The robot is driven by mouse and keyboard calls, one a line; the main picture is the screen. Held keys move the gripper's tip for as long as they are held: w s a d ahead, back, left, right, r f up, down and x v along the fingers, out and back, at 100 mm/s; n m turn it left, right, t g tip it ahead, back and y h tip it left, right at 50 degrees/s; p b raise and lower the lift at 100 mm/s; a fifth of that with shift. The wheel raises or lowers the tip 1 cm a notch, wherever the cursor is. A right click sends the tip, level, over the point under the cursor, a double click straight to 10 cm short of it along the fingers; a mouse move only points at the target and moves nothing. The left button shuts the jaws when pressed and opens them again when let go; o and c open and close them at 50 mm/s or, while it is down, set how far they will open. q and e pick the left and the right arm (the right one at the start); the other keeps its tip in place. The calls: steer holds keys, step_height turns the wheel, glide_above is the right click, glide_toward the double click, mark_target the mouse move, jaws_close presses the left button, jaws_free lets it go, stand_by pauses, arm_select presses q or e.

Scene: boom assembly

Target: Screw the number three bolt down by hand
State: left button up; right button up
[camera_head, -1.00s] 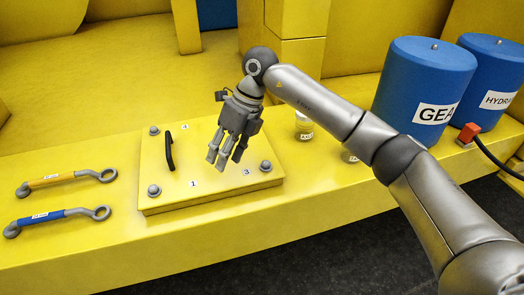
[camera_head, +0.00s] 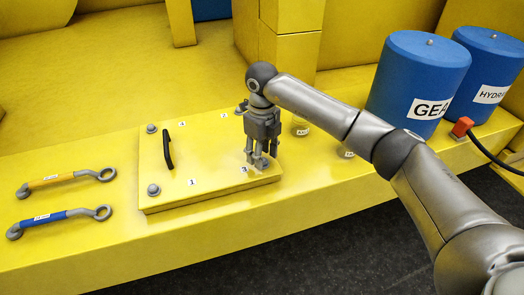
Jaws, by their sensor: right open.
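The yellow cover plate (camera_head: 212,180) lies on a yellow ledge, with number labels by its corners. The label 3 (camera_head: 243,170) is at the front right corner. My right gripper (camera_head: 258,161) points down over that corner, right beside the label, with its fingers spread open. The number three bolt is mostly or wholly hidden by the fingers, and I cannot tell whether they touch it. My left gripper is out of view.
Grey bolts stand at the front left corner (camera_head: 153,190) and back left corner (camera_head: 152,129). The plate has a black handle (camera_head: 168,149). Yellow (camera_head: 58,179) and blue (camera_head: 57,216) wrenches lie left. Blue drums (camera_head: 417,80) and a red-ended cable (camera_head: 462,127) are right.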

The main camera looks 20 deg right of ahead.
steer(key=shift+f, duration=0.5)
steer(key=shift+c, duration=0.3)
jaws_close()
steer(key=shift+m, duration=0.3)
